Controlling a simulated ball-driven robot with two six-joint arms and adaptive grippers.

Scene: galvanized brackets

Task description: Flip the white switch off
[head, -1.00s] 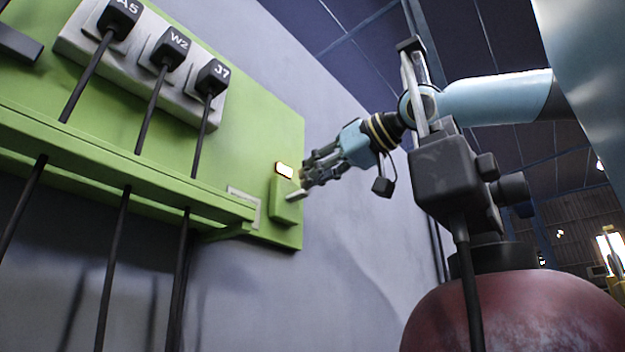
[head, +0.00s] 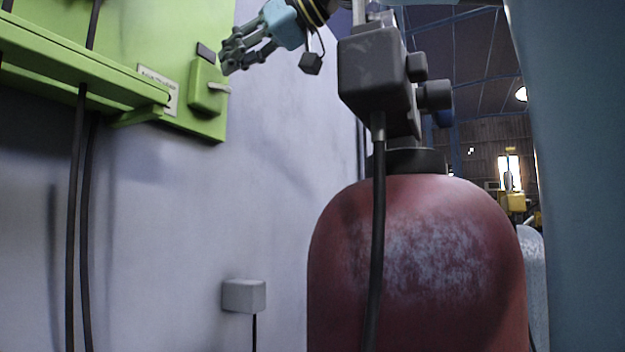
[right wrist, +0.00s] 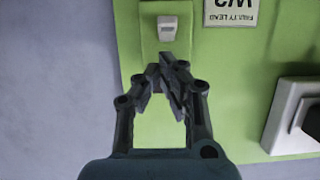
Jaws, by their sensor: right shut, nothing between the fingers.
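The white switch is a small pale lever (head: 219,87) on a green switch box (head: 206,88) at the lower right of the green panel (head: 150,30). In the head view it sticks out to the right. The right wrist view shows the lever (right wrist: 167,27) beyond my fingertips. A dark, unlit indicator (head: 205,51) is above the box. My right gripper (head: 228,62) is shut and empty, just above and right of the lever; it also shows in the right wrist view (right wrist: 166,75), apart from the lever. My left gripper is out of view.
A green ledge (head: 70,70) with dark cables is at left. A red cylinder (head: 415,260) with a dark valve block (head: 373,70) and hose stands at right. A grey box (head: 243,296) is on the lower wall.

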